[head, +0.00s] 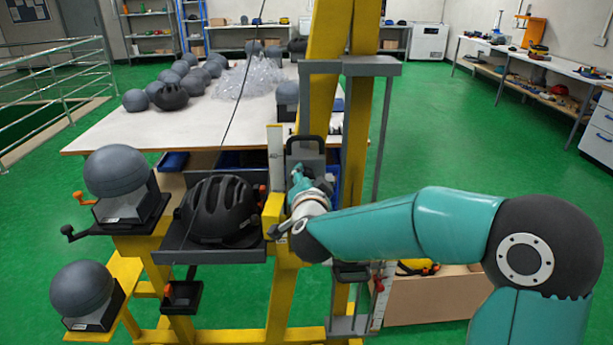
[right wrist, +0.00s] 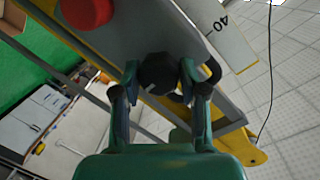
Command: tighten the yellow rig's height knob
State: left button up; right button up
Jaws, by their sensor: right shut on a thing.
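The yellow rig (head: 325,45) stands upright in the middle of the head view, with a grey carriage on its posts. The black height knob (right wrist: 158,73) shows in the right wrist view, on the grey plate of the carriage. My right gripper (right wrist: 159,82) is shut on the knob, one finger on each side. In the head view my right gripper (head: 299,182) reaches the carriage front, and the knob is hidden behind it. My left gripper is in neither view.
A black helmet (head: 218,210) rests on a grey tray just left of my right gripper. Grey headforms (head: 115,171) stand on yellow arms at left. A red button (right wrist: 87,12) sits near the knob. A table (head: 120,128) with more headforms stands behind. Green floor is clear at right.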

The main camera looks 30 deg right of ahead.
dwell(0.3)
jog(key=o, duration=1.1)
jog(key=shift+s+a, duration=0.1)
jog(key=v, duration=1.1)
jog(key=shift+s+a+r, duration=0.1)
jog(key=shift+s+a, duration=0.1)
jog(key=shift+s, duration=0.05)
